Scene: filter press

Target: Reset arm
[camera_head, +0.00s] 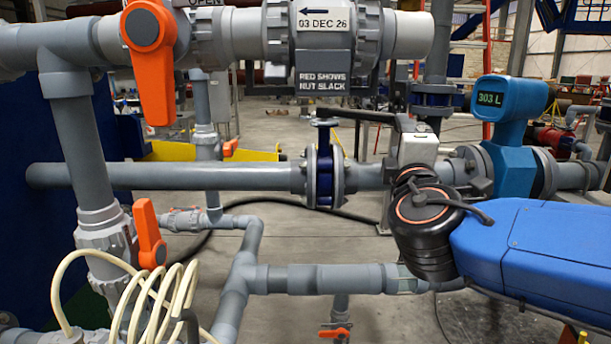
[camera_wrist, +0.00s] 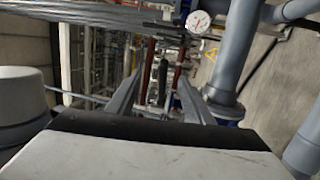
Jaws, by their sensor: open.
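My gripper (camera_wrist: 157,88) is open in the wrist view, its two grey fingers apart with nothing held between them. Beyond the fingers lie blurred upright pipes and frames. In the head view, my blue arm comes in from the right to a black wrist joint. The pale housing beyond that joint is in front of the grey horizontal pipe (camera_head: 215,177). The fingertips cannot be made out clearly there, and I cannot tell whether anything touches the pipe.
An upper pipe has an orange-handled valve (camera_head: 150,62) and a dated sign (camera_head: 323,20). A teal flow meter (camera_head: 508,110) reads 303 L at right. A coiled cream hose (camera_head: 150,305) is at lower left. A round gauge (camera_wrist: 198,22) shows in the wrist view.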

